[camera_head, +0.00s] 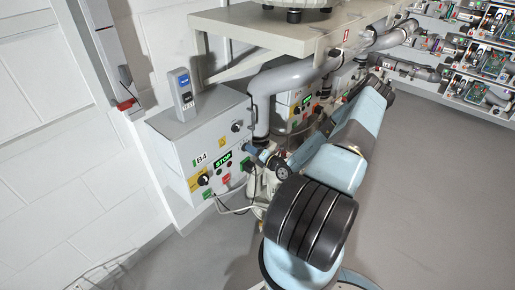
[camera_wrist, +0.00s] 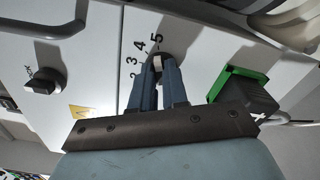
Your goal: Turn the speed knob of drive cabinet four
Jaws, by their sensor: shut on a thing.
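The drive cabinet (camera_head: 215,138) is a light grey box on the left wall in the head view, labelled B4. In the wrist view its face carries a number scale (camera_wrist: 140,58) with 2, 3, 4 and 5 readable. The speed knob (camera_wrist: 157,63) sits beside the scale, near the 5, and is mostly hidden between the fingers. My gripper (camera_wrist: 163,73) is shut on this knob, one blue-grey finger on each side. In the head view my arm reaches toward the cabinet's right side, and the fingertips cannot be made out clearly.
A black rotary switch (camera_wrist: 42,86) and a green-framed block (camera_wrist: 240,82) flank the knob. A STOP sign (camera_head: 222,160) and a yellow-plated switch (camera_head: 203,180) are on the cabinet front. A thick grey pipe (camera_head: 262,98) runs close by, under a shelf (camera_head: 285,28). Floor at right is clear.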

